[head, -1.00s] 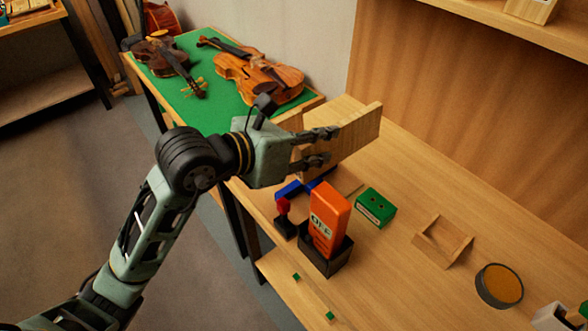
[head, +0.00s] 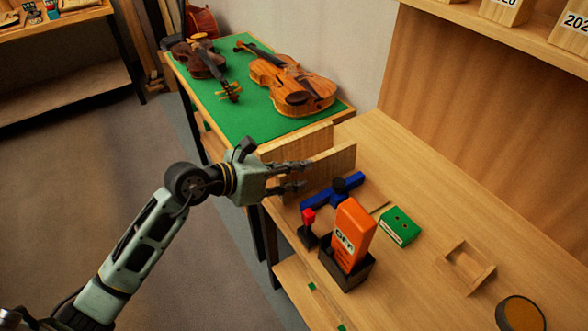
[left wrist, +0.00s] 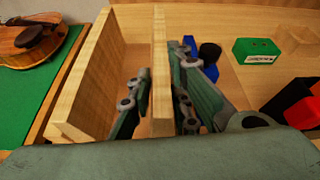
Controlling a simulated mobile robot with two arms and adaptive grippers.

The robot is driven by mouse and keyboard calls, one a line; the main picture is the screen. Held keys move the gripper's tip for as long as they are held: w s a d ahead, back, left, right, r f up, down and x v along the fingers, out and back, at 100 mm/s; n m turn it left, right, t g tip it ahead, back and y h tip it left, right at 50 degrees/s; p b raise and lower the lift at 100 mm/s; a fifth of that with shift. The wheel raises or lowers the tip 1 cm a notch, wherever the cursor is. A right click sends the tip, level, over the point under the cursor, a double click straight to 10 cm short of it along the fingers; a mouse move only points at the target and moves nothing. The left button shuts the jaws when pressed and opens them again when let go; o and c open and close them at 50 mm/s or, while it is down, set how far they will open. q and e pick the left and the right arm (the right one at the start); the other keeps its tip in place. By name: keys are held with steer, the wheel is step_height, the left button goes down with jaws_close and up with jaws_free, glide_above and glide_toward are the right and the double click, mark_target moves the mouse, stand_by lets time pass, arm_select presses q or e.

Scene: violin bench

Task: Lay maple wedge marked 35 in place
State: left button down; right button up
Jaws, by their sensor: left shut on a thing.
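My left gripper (head: 287,177) is shut on a pale maple wedge (head: 332,168), which stands on edge like a board. In the left wrist view the wedge (left wrist: 161,70) runs upright between the two fingers. No number is readable on it. A second pale wooden board (head: 298,141) stands on the far side, roughly parallel and apart from it; it also shows in the left wrist view (left wrist: 85,85). I cannot tell whether the held wedge touches the bench (head: 420,190). My right gripper is not in view.
A blue clamp-like tool (head: 325,195) lies just in front of the held wedge. An orange box in a black holder (head: 350,275), a red-topped switch (head: 308,222) and a green block (head: 400,226) stand nearby. Violins lie on the green table (head: 240,120) behind.

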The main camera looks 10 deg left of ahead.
arm_select(q)
steer(key=shift+f, duration=0.15)
steer(key=c, duration=1.7)
jaws_free()
steer(key=shift+o, duration=0.4)
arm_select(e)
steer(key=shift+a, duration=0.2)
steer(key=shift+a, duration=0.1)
